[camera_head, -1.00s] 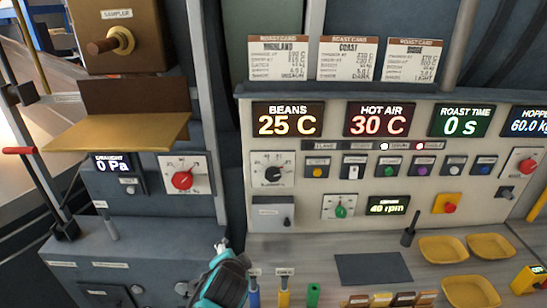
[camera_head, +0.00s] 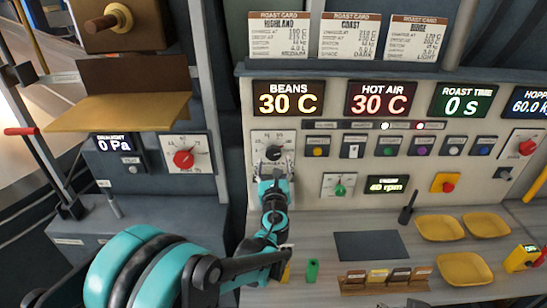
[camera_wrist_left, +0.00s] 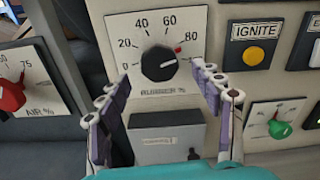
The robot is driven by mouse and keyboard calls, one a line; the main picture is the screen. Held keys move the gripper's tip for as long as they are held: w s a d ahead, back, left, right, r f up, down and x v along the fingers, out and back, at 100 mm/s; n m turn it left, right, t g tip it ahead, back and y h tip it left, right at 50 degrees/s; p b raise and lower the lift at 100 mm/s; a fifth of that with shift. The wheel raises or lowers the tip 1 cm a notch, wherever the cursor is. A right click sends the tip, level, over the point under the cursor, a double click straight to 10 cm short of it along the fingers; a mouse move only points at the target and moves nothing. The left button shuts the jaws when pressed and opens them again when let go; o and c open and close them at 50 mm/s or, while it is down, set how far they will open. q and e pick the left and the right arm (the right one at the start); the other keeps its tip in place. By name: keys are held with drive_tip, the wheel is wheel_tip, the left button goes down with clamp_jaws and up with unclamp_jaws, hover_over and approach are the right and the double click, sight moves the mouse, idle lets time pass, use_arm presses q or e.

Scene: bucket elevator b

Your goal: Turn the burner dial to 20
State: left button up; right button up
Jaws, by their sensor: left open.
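The burner dial is a black round knob (camera_wrist_left: 158,63) on a white plate marked from 0 upward in the left wrist view. A small red mark sits to the knob's upper right. A pale line shows on the knob, but I cannot tell its exact reading. In the head view the burner dial (camera_head: 274,152) is at the left of the panel, below the BEANS display. My left gripper (camera_wrist_left: 160,78) is open, its two fingers to the left and right of the knob's lower side, apart from it. My right gripper is not in view.
A yellow IGNITE button (camera_wrist_left: 253,54) is right of the dial. A green knob (camera_wrist_left: 280,129) is lower right, and the red AIR dial (camera_head: 184,158) is to the left. A grey box (camera_wrist_left: 167,138) sits below the dial. Yellow trays (camera_head: 440,228) rest on the counter.

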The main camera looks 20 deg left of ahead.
sight(274, 155)
use_arm(q)
drive_tip(key=shift+x, duration=2.2)
drive_tip(key=c, duration=1.1)
drive_tip(key=shift+c, duration=0.2)
